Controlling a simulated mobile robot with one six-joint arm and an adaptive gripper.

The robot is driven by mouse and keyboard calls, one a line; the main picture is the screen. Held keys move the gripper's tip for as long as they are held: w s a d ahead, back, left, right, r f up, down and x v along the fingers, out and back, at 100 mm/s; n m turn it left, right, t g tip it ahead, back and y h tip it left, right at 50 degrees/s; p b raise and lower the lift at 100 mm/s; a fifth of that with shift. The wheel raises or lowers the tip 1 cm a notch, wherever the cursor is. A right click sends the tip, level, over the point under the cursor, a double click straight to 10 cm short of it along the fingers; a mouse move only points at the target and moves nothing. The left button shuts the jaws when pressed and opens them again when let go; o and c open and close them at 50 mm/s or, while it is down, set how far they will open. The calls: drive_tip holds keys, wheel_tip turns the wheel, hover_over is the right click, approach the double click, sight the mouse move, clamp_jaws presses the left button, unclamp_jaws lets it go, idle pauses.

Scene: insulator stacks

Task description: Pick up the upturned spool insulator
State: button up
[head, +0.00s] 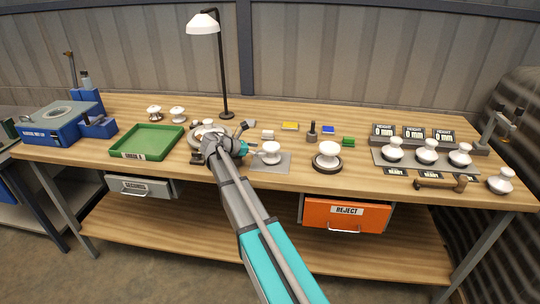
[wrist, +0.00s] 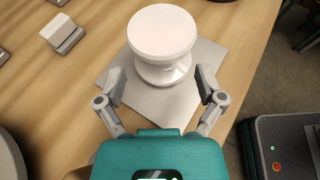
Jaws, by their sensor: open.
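A white spool insulator (head: 270,150) stands on a grey mat (head: 284,165) near the middle of the bench. In the wrist view the spool insulator (wrist: 162,32) shows a wide flat round top, a narrower waist and a flared lower part on the grey mat (wrist: 205,60). My gripper (head: 245,140) is just left of it in the head view. In the wrist view my gripper (wrist: 160,88) is open and empty. Its fingers point at the insulator, one toward each side of its lower part. I see no contact.
A round white insulator on a dark base (head: 327,158) stands to the right. A green tray (head: 147,141) is at left, a lamp (head: 222,60) behind. Several insulators stand on a plate (head: 425,163) at right. An orange reject drawer (head: 345,214) hangs below.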

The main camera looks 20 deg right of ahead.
sight(270, 151)
drive_tip(key=shift+b+x, duration=1)
drive_tip(key=shift+x, duration=1.05)
drive_tip(key=shift+d+f, duration=0.3)
drive_tip(key=shift+d, duration=0.15)
drive_tip(key=shift+c, duration=0.2)
clamp_jaws()
